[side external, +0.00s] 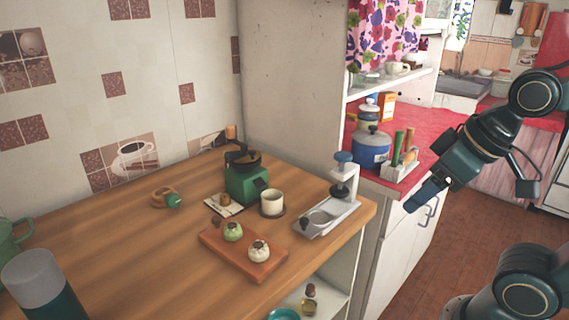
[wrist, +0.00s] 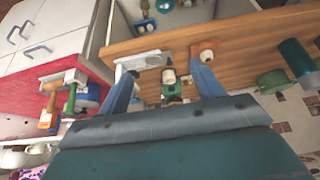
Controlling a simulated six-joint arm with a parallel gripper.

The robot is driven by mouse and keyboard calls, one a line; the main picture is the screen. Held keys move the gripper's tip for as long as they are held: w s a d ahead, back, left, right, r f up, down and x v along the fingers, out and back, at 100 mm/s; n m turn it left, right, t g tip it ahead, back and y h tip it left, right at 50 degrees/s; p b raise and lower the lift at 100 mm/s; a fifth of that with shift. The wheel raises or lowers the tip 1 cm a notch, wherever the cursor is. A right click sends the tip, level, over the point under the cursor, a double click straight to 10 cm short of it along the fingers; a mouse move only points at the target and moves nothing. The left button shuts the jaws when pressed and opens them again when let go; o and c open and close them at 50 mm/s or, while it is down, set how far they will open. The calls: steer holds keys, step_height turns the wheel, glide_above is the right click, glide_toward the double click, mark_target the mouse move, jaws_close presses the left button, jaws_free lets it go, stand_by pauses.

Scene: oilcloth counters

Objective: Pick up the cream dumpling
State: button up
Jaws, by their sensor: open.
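The cream dumpling (side external: 259,251), round with a dark top, sits on a reddish-brown wooden board (side external: 213,241) near the counter's front edge. A green dumpling (side external: 232,232) sits beside it on the same board, to the left and behind. My gripper (side external: 422,198) is in the air to the right of the counter, well away from the board. In the wrist view its two blue fingers (wrist: 163,78) are spread apart with nothing held. A pale round thing, apparently the cream dumpling (wrist: 207,55), shows just beyond the right finger; the green one cannot be made out there.
A grey metal press (side external: 330,215) stands at the counter's right end. A cream cup (side external: 272,203) and a green grinder (side external: 245,183) stand behind the board. A dark green flask (side external: 45,290) is at front left.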

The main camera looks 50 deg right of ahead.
steer(key=shift+w, duration=0.1)
steer(key=n+g, duration=0.6)
steer(key=n, duration=1.2)
glide_above(258, 245)
steer(key=shift+w+a+f, duration=0.1)
steer(key=shift+f, duration=6.7)
steer(key=shift+f, duration=2.6)
